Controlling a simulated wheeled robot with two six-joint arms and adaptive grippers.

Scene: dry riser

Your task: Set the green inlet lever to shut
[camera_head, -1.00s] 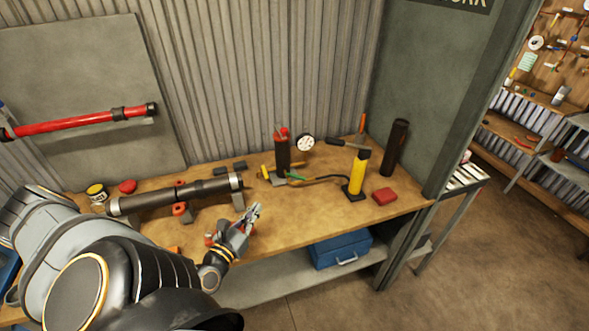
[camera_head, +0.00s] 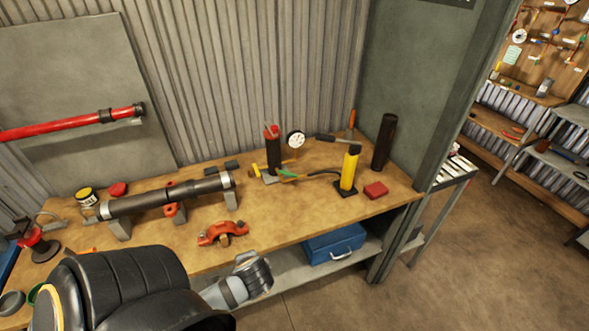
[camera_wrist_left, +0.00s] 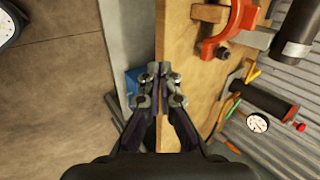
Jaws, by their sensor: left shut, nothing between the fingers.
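The small green lever (camera_head: 288,174) sits low beside the upright black cylinder with a red top (camera_head: 271,148), near the back of the bench. In the left wrist view the green lever (camera_wrist_left: 233,107) shows at the right, next to the black cylinder (camera_wrist_left: 262,101). I cannot tell its exact setting. My left gripper (camera_wrist_left: 159,78) is shut and empty, over the bench's front edge and well apart from the lever. In the head view my left wrist is in front of the bench and its fingers are hidden. My right gripper is in neither view.
An orange clamp (camera_head: 222,233) lies on the bench near its front edge. A dark pipe (camera_head: 170,196) rests on supports at the left. A yellow cylinder (camera_head: 349,168), a red block (camera_head: 376,190) and a gauge (camera_head: 295,139) stand around the lever. A blue toolbox (camera_head: 334,246) is below.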

